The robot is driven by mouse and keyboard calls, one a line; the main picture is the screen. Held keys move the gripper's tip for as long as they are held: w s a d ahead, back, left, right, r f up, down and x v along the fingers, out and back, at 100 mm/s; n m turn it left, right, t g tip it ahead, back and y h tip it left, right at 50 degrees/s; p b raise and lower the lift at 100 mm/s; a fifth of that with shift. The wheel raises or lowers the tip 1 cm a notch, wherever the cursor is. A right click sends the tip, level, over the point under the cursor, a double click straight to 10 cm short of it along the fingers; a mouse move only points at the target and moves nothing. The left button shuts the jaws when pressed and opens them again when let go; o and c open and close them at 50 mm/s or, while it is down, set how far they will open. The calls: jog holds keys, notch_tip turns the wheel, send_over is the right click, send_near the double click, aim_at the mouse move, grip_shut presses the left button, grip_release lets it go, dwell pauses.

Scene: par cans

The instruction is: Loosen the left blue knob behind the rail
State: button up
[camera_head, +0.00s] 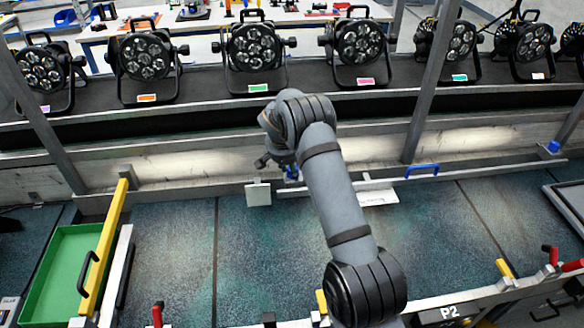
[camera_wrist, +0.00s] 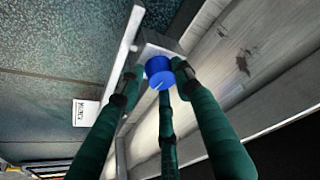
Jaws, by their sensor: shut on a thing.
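The left blue knob (camera_wrist: 158,69) sits at the centre of the wrist view, on a grey block beside a pale metal rail (camera_wrist: 122,62). My gripper (camera_wrist: 157,80) has its dark green fingers around the knob, with dark fingertips at its sides; it is shut on it. In the head view my gripper (camera_head: 275,159) is at the rail (camera_head: 330,185), mostly covered by my arm. Only a small bit of the knob's blue (camera_head: 293,173) shows there. Another blue knob (camera_head: 553,147) stands far right.
A row of stage lights (camera_head: 255,45) stands on the black belt behind. Grey posts (camera_head: 433,85) rise in front of it. A blue handle (camera_head: 422,170) and a white plate (camera_head: 258,193) are near the rail. A green tray (camera_head: 62,270) lies at the left. The teal surface in front is mostly clear.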

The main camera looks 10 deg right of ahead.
jog(key=shift+w, duration=0.15)
jog(key=n+y+b, duration=0.1)
jog(key=n, duration=0.1)
jog(key=shift+r+n+t, duration=0.1)
jog(key=shift+n+t, duration=0.2)
jog(key=shift+n, duration=0.1)
jog(key=n+y, duration=0.1)
jog(key=n, duration=0.2)
jog(key=shift+d+n+y, duration=0.15)
jog(key=shift+n+y, duration=0.15)
jog(key=n+y+b, duration=0.1)
jog(key=n, duration=0.2)
jog(key=shift+d, duration=0.15)
jog(key=n+y+b, duration=0.1)
jog(key=n+b, duration=0.1)
jog(key=n, duration=0.1)
jog(key=shift+w, duration=0.1)
jog(key=n+g+y, duration=0.1)
jog(key=n, duration=0.2)
jog(key=n+p, duration=0.2)
jog(key=shift+d+r+n+g+y, duration=0.1)
jog(key=shift+r+n+g+y, duration=0.05)
jog(key=shift+n+g+y, duration=0.2)
jog(key=shift+n+g+y+p, duration=0.25)
jog(key=shift+n+g+p, duration=0.2)
jog(key=shift+n+p, duration=0.5)
jog(key=shift+f+p, duration=0.3)
jog(key=shift+f, duration=0.05)
